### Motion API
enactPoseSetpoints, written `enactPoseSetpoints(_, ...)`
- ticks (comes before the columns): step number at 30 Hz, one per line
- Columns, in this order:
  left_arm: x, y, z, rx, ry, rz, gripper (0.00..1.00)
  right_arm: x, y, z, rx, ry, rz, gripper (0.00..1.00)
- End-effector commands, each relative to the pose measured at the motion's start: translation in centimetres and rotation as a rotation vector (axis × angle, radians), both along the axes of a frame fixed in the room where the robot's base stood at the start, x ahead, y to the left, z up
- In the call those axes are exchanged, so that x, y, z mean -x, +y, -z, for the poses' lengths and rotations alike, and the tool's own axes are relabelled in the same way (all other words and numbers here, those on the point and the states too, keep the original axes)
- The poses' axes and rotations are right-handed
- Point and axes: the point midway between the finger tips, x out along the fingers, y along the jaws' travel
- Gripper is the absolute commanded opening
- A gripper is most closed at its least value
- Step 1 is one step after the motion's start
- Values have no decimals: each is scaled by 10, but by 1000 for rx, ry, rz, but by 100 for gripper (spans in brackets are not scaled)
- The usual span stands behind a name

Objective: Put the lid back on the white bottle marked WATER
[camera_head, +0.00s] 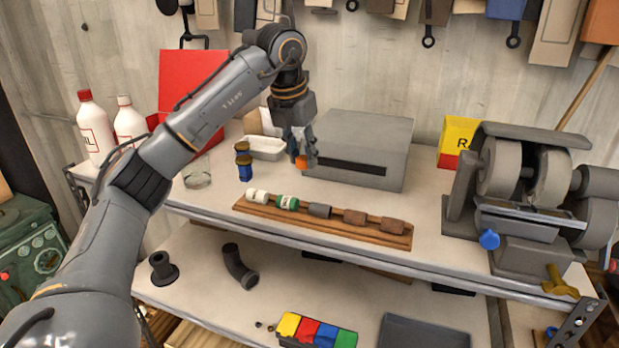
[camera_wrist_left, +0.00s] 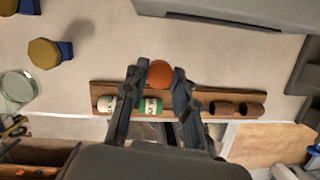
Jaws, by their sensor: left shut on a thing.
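My left gripper (camera_head: 302,160) is shut on a small round orange thing (camera_head: 301,162), held in the air above the bench, in front of the grey box. In the left wrist view the orange thing (camera_wrist_left: 160,74) sits between the two fingertips. Two white bottles stand upright at the bench's far left, well away from the gripper. One bottle (camera_head: 94,135) has a red cap and lettering ending in "IL". The other bottle (camera_head: 127,120) has a white top and is partly behind my arm; its marking cannot be read. My right gripper is not in view.
A wooden rack (camera_head: 325,224) with several small cylinders lies below the gripper. Two blue-and-gold jars (camera_head: 244,170), a glass dish (camera_head: 197,179) and a white tray (camera_head: 267,152) stand left of it. The grey box (camera_head: 365,135) and a grinder (camera_head: 520,180) are to the right.

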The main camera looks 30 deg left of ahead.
Motion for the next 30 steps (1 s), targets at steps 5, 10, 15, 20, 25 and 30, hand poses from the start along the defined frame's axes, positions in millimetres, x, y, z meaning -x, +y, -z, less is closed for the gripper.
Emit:
enactPoseSetpoints(5,44,-1,-32,-5,-6,-1,19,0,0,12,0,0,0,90)
enactPoseSetpoints(10,80,-4,-51,-4,-4,-2,19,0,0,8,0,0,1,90)
enactPoseSetpoints(15,99,-6,-58,-2,-1,-1,19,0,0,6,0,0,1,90)
enactPoseSetpoints(20,106,-7,-60,-1,1,-1,19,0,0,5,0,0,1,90)
enactPoseSetpoints(25,107,-7,-60,0,2,-1,19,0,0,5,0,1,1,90)
enactPoseSetpoints(30,107,-7,-60,0,1,-1,19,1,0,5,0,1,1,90)
